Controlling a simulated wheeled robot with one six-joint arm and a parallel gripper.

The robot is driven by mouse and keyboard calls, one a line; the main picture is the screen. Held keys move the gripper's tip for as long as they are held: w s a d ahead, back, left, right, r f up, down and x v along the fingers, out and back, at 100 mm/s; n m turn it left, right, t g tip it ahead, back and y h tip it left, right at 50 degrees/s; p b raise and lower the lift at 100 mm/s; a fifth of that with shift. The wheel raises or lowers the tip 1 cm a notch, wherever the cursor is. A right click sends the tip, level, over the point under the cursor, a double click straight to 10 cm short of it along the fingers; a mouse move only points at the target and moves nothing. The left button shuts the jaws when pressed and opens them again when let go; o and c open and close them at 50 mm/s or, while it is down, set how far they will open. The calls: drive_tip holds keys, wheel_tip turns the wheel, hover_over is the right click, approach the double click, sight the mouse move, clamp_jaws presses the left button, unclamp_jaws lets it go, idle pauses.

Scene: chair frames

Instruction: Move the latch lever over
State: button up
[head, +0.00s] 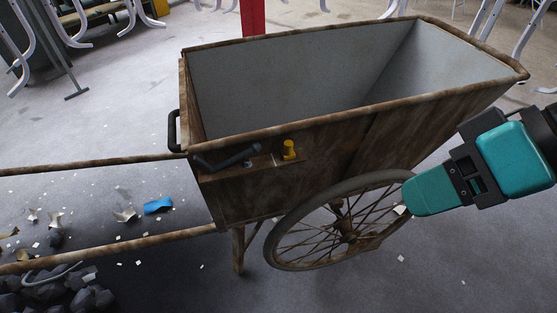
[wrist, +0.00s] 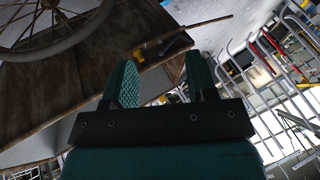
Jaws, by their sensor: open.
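The latch lever (head: 228,160) is a dark bar on the side of a wooden cart (head: 350,145), near its left end. It lies nearly level, with its right end bent up. A yellow peg (head: 289,149) stands right of it on a small wooden block. My teal gripper (head: 406,198) is right of the latch, in front of the cart's wheel, apart from the lever. In the wrist view my gripper (wrist: 160,80) is open and empty, its fingers apart. The yellow peg (wrist: 138,54) and the dark lever (wrist: 174,46) show small beyond the fingertips.
The spoked wheel (head: 345,222) stands at the cart's near side. A black handle (head: 173,130) sits on its left end, and wooden shafts (head: 100,247) run left. Dark lumps (head: 60,293), a blue piece (head: 158,205) and scraps lie on the floor. Chair frames (head: 60,25) hang behind.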

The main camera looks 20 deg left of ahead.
drive_tip(key=w+a+f+y+b, duration=0.2)
drive_tip(key=a+f+y+b, duration=0.2)
drive_tip(key=a+f+b, duration=0.4)
drive_tip(key=m+t+y+b, duration=0.5)
drive_tip(key=m+t+b, duration=0.35)
drive_tip(key=b, duration=0.45)
approach(260, 150)
drive_tip(key=shift+g, duration=0.25)
drive_tip(key=p+x, duration=0.1)
drive_tip(key=p, duration=0.4)
drive_tip(key=p+x, duration=0.2)
drive_tip(key=p, duration=0.3)
drive_tip(key=p+x, duration=0.2)
drive_tip(key=p, duration=0.4)
drive_tip(key=shift+w+a+r, duration=0.1)
drive_tip(key=shift+w+r, duration=0.1)
drive_tip(key=shift+r, duration=0.2)
drive_tip(key=shift+w+a+f+p, duration=0.1)
drive_tip(key=shift+w+a+p, duration=0.15)
drive_tip(key=shift+a+p, duration=0.65)
drive_tip(key=shift+w+a+f+p, duration=0.2)
drive_tip(key=shift+w+a+p, duration=0.2)
drive_tip(key=shift+a, duration=0.15)
drive_tip(key=shift+w+a+f+p, duration=0.15)
drive_tip(key=shift+w+a+p, duration=0.2)
drive_tip(key=shift+a, duration=0.15)
clamp_jaws()
drive_tip(key=shift+r, duration=0.1)
